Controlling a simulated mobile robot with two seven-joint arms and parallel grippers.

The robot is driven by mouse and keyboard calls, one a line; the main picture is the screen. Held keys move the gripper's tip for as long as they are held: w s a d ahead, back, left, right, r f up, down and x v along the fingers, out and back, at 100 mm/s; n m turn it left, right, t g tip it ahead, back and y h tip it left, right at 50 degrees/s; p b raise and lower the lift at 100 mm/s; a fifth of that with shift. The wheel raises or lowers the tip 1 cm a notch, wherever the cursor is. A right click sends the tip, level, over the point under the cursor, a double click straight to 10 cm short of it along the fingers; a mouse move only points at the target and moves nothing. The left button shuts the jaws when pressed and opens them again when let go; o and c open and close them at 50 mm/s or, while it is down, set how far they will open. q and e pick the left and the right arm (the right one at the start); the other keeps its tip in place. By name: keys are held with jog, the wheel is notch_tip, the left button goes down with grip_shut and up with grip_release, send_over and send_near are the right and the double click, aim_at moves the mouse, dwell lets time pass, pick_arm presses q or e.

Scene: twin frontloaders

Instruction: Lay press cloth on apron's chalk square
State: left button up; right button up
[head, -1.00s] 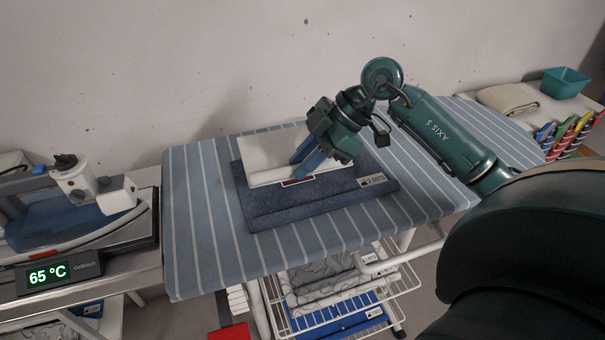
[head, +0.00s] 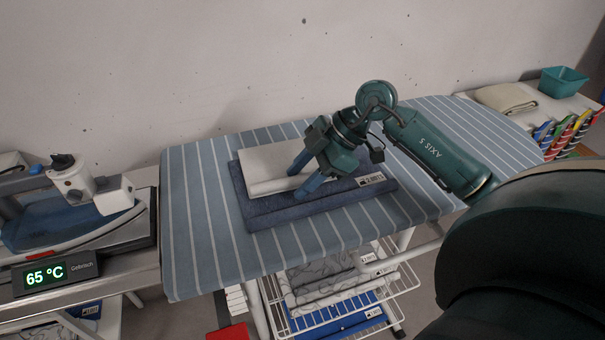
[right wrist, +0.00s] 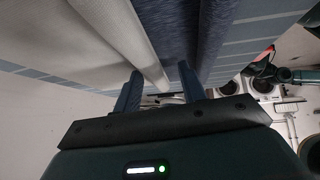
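The off-white press cloth (head: 262,160) lies on the dark blue folded apron (head: 270,212) on the striped ironing board. Its near edge looks like a rounded fold. My right gripper (head: 300,185) is over the cloth's near right part, pointing down, its two blue fingers apart. In the right wrist view the open fingers (right wrist: 159,90) show near the cloth's edge (right wrist: 147,45) and the apron (right wrist: 172,35); nothing is clearly clamped between them. Whether they touch the cloth I cannot tell. No chalk square is visible. My left gripper is out of view.
An iron (head: 75,205) on a station reading 65 °C stands at the left. A wire rack (head: 345,318) with folded fabrics is below the board (head: 195,240). At the right are a beige folded cloth (head: 507,98), a teal bin (head: 563,81) and several colourful handled items (head: 565,135).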

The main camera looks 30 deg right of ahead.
jog(key=shift+r, duration=0.3)
jog(key=v, duration=1.2)
jog(key=shift+f, duration=0.1)
